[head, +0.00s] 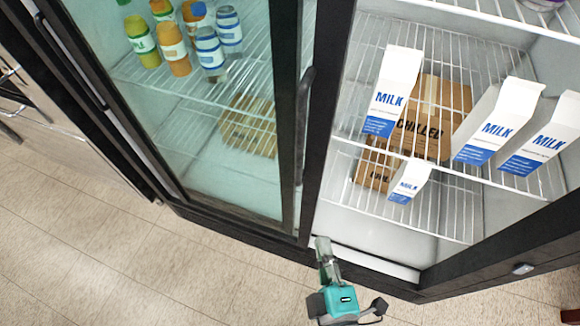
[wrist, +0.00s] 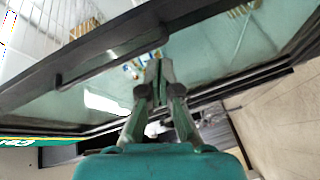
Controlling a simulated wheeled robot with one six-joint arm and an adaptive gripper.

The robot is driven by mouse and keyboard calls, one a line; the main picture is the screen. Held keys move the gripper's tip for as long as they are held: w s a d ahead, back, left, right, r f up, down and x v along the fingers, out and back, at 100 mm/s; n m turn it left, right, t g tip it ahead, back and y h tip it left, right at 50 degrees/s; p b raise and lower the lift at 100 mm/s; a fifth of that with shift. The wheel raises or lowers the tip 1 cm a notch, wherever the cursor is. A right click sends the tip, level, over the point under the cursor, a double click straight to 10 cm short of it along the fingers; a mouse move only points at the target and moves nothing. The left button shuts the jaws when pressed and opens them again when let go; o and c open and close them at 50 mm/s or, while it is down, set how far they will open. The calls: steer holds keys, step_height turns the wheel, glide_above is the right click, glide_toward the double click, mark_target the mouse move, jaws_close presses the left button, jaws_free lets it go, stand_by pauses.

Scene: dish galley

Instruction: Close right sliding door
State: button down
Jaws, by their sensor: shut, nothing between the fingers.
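The glass-front cooler has its right opening uncovered, with the shelves showing bare of glass. A dark-framed glass door (head: 290,150) stands over the left half; I cannot tell whether the right sliding door is stacked there. A long dark vertical handle (head: 305,112) is on its right edge. In the wrist view the dark handle (wrist: 112,57) crosses the upper left, with glass beside it. My gripper (head: 322,243) is shut and empty, low by the bottom of the dark upright between the halves. Its fingertips (wrist: 159,72) meet in the wrist view; contact with the door is unclear.
Several milk cartons (head: 394,92) and a cardboard box marked CHILLED (head: 432,122) stand on wire shelves in the open right side. Bottles (head: 173,48) show behind the left glass. The tiled floor (head: 130,255) before the cooler is clear.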

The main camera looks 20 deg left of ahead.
steer(key=w+a+r+n+y, duration=0.1)
steer(key=a+r+n+y, duration=0.1)
steer(key=a+r+n, duration=0.6)
steer(key=w+a+m, duration=0.3)
steer(key=w+a, duration=0.4)
steer(key=w, duration=0.2)
steer(key=shift+w+d+f, duration=0.1)
steer(key=shift+d+f, duration=0.1)
steer(key=shift+d, duration=0.85)
steer(key=shift+w+d+f, duration=0.1)
steer(key=shift+d+f, duration=0.05)
steer(key=shift+d, duration=0.9)
steer(key=shift+d, duration=0.1)
